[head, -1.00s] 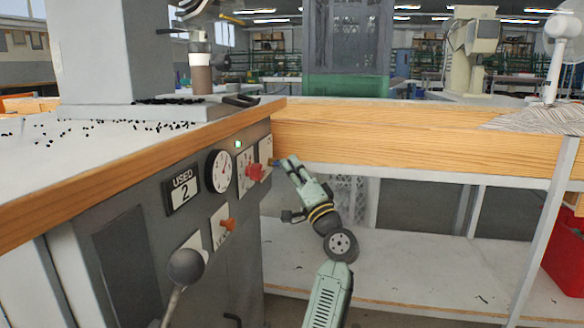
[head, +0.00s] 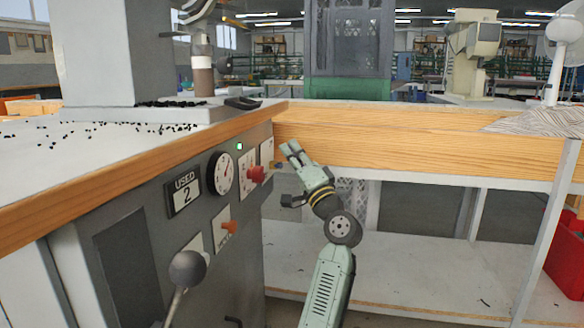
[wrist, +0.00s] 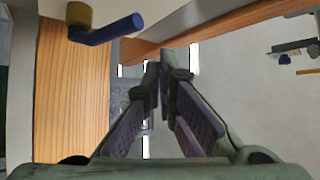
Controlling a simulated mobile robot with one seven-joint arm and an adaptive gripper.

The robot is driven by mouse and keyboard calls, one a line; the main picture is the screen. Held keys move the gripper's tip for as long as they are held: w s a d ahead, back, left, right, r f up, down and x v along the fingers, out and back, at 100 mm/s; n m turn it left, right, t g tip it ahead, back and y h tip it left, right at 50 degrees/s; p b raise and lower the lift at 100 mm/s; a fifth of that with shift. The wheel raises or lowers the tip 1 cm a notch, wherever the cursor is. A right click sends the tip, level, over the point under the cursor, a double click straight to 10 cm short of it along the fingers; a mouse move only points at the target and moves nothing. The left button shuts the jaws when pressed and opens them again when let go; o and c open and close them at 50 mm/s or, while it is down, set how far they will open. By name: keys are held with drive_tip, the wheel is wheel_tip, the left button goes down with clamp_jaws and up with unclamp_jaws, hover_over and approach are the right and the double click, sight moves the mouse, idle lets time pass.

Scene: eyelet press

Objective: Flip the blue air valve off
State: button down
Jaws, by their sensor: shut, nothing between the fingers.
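The air valve shows in the wrist view as a brass body (wrist: 79,14) with a blue lever handle (wrist: 112,30) sticking out to the right. In the head view a small blue bit of the handle (head: 279,165) shows at the right end of the grey press panel, beside a white plate. My gripper (head: 289,148) is just above and right of it, apart from the handle. In the wrist view my gripper (wrist: 166,60) has its fingertips together with nothing between them, below and right of the handle.
A ball-ended lever (head: 187,268) stands in front. A wooden bench edge (head: 420,150) runs behind my gripper. Open space lies right of the panel.

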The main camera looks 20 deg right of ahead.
drive_tip(key=shift+s+d+r, duration=0.1)
drive_tip(key=shift+d+r, duration=0.05)
drive_tip(key=shift+r, duration=2.55)
